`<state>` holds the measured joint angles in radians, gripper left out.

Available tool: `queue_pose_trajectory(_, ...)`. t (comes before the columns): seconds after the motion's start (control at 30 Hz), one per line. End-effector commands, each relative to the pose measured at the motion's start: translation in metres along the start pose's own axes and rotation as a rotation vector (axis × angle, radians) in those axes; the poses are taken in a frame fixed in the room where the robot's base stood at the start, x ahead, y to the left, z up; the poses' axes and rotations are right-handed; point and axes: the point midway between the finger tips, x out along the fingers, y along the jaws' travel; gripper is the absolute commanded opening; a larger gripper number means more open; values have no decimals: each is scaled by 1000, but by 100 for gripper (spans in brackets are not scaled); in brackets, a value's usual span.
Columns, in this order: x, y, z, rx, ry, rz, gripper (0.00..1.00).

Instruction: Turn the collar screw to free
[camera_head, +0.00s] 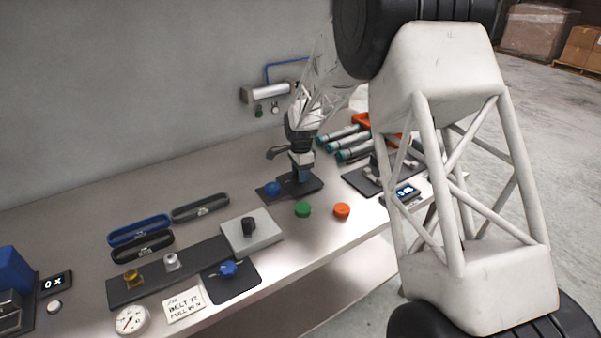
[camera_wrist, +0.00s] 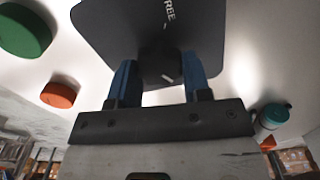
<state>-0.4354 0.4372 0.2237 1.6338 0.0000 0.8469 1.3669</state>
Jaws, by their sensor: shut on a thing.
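In the wrist view, a dark round collar screw (camera_wrist: 160,58) with a small pale mark sits on a dark plate (camera_wrist: 108,22). Part of the white lettering "FREE" shows on the plate beyond it. My gripper (camera_wrist: 160,76) has its blue fingers on either side of the screw and is shut on it. In the head view, my gripper (camera_head: 301,176) points down over the dark plate (camera_head: 313,186), with a blue knob (camera_head: 272,188) at the plate's left end. The screw is hidden there by my gripper. How far it is turned cannot be told.
A green cap (camera_head: 303,209) and an orange cap (camera_head: 341,210) stand in front of the plate. Teal-ended tubes (camera_head: 352,152) lie to the right. A grey block with a black knob (camera_head: 249,227) is at the left. A wall fixture (camera_head: 268,93) is behind.

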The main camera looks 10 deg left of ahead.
Motion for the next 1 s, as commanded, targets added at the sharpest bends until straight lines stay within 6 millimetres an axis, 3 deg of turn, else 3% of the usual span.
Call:
queue_pose_trajectory(0.47,-1,-1,0,-165,0,0,21)
queue_pose_trajectory(1.0,0,-2,1,-646,0,0,21)
